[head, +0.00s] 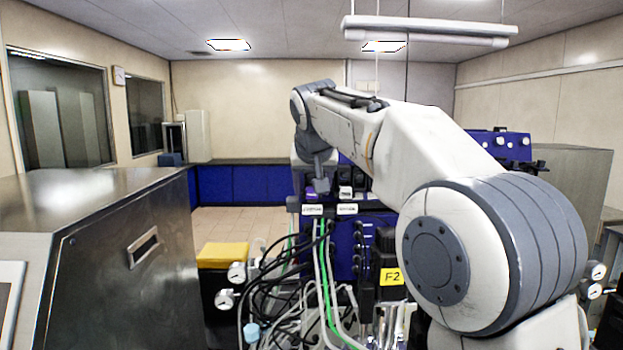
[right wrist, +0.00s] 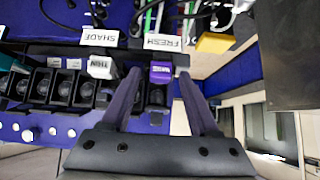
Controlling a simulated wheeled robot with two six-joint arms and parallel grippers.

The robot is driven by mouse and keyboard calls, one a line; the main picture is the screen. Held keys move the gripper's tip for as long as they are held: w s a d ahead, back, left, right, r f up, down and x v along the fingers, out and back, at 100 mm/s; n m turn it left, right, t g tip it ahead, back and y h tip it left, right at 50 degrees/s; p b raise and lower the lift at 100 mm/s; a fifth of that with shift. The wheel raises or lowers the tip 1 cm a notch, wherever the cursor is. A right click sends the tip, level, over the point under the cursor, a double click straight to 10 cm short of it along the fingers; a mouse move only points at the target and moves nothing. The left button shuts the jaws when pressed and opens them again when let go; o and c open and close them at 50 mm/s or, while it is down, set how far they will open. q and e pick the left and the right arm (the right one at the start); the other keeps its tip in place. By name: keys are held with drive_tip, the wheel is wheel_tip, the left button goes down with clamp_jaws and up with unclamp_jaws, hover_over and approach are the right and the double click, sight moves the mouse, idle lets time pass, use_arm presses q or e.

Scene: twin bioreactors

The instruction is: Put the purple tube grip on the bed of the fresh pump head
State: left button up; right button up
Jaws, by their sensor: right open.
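The purple tube grip (right wrist: 161,72) is in the right wrist view, just beside the FRESH label (right wrist: 162,42), which appears upside down. It seems to rest at the fresh pump head, but whether it is seated flat on the bed I cannot tell. My right gripper (right wrist: 160,90) is open, with one finger on each side of the purple grip and a gap to each. In the head view the purple grip (head: 311,196) is a small patch below my right gripper (head: 319,184). My left gripper is not in view.
A white tube grip (right wrist: 101,67) sits by the SHADE label (right wrist: 100,37). A row of black pump heads (right wrist: 62,86) lies beside it. Cables and green tubes (head: 322,270) hang in front. A steel cabinet (head: 120,260) stands at the left.

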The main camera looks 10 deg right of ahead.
drive_tip(key=shift+s+a+r, duration=0.1)
drive_tip(key=shift+s+r, duration=0.2)
drive_tip(key=shift+r, duration=0.15)
drive_tip(key=b+v, duration=0.1)
drive_tip(key=v, duration=1)
drive_tip(key=s+a+f+n+g+y, duration=0.1)
drive_tip(key=s+a+f+n+g, duration=0.1)
drive_tip(key=s+a+f, duration=0.35)
drive_tip(key=s+a+f+n+g+y, duration=0.1)
drive_tip(key=s+a+f+n, duration=0.1)
drive_tip(key=f, duration=0.7)
drive_tip(key=s+a+f+n+g+y, duration=0.1)
drive_tip(key=s+a+f+n+g, duration=0.1)
drive_tip(key=s+a+f, duration=0.35)
drive_tip(key=s+d+f+n+g, duration=0.3)
drive_tip(key=s+f, duration=1.5)
drive_tip(key=f, duration=0.2)
drive_tip(key=shift+n+g, duration=0.4)
drive_tip(key=shift+s+a+f, duration=0.1)
drive_tip(key=shift+s+f, duration=0.05)
